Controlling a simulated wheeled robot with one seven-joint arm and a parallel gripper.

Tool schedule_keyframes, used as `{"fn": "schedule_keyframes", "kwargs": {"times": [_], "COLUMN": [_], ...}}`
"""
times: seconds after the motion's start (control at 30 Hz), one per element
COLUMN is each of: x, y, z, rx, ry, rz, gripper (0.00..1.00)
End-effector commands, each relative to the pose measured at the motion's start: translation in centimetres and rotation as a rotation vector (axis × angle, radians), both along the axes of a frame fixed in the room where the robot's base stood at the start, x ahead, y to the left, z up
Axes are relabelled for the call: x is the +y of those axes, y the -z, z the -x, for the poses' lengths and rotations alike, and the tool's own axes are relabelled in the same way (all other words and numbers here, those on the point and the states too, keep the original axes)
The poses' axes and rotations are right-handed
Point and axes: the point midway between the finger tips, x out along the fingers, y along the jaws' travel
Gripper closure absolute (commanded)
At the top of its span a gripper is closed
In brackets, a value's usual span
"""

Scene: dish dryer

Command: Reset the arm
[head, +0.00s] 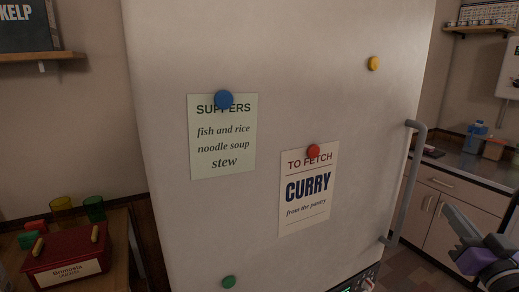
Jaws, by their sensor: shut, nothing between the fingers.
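My gripper (455,219) shows at the lower right edge, at the end of my grey and purple arm, which is partly cut off by the frame. Its grey fingers point up and to the left and are shut with nothing held. In the picture it lies to the right of the fridge's grey handle (409,185), apart from it, in front of the counter cabinets.
A large pale fridge (290,60) fills the middle, with two notes and several round magnets. A red box (65,265) and cups stand on a wooden table at lower left. A counter (470,165) with a blue bottle (477,132) is at right.

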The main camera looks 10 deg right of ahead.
Motion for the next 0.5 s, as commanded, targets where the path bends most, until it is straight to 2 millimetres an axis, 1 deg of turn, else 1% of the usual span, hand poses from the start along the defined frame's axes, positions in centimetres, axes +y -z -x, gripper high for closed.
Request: {"fn": "schedule_keyframes", "kwargs": {"times": [0.03, 0.17, 0.27, 0.4, 0.5], "x": [0.6, 2.1, 4.0, 7.2, 9.7], "y": [1.3, 4.5, 7.0, 10.0, 11.8], "z": [0.8, 3.3, 5.7, 9.5, 12.4], "rx": [0.001, -0.003, 0.000, 0.009, 0.023], "ry": [0.022, 0.084, 0.120, 0.143, 0.143], "rz": [-0.011, -0.030, -0.034, -0.027, -0.013], "gripper": [1.00, 1.00, 1.00, 1.00, 1.00]}}
